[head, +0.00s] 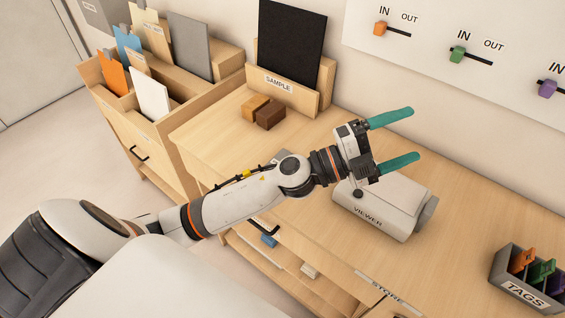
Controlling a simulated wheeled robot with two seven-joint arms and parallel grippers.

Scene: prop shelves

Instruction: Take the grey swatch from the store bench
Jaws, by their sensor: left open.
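The bench (215,140) has a STORE label on its front edge, and it fills the middle and right of the head view. A grey flat panel (193,45) stands upright in the wooden file cabinet at the back left, not on the bench top; I cannot tell whether it is the grey swatch. A large black panel (291,45) stands in the holder marked SAMPLE (283,93). My left gripper (413,134) is open and empty, its two teal fingers apart above the right of the bench, above and behind the viewer. My right gripper is not in view.
The grey-white viewer (385,208) sits below my left gripper. A TAGS box (525,293) is at bottom right. The cabinet (150,135) holds coloured cards. Wall sliders (457,54) read IN and OUT.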

